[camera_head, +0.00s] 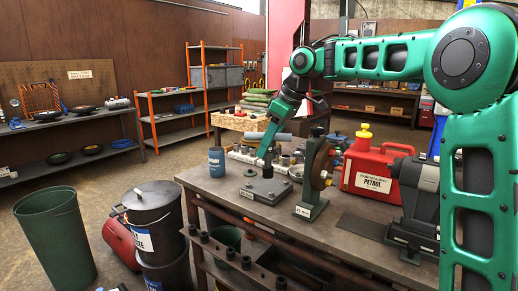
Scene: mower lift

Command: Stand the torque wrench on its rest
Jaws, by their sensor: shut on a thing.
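My gripper (270,143) is at the end of the green arm, pointing down over the workbench. The small size of the view hides the exact grip.
On the bench (228,190), a blue can (216,162) stands left of the plate. A green stand with a round disc (318,165), a red petrol can (370,170) and a dark machine (415,200) stand to the right. Small parts lie behind. Bins stand on the floor at left.

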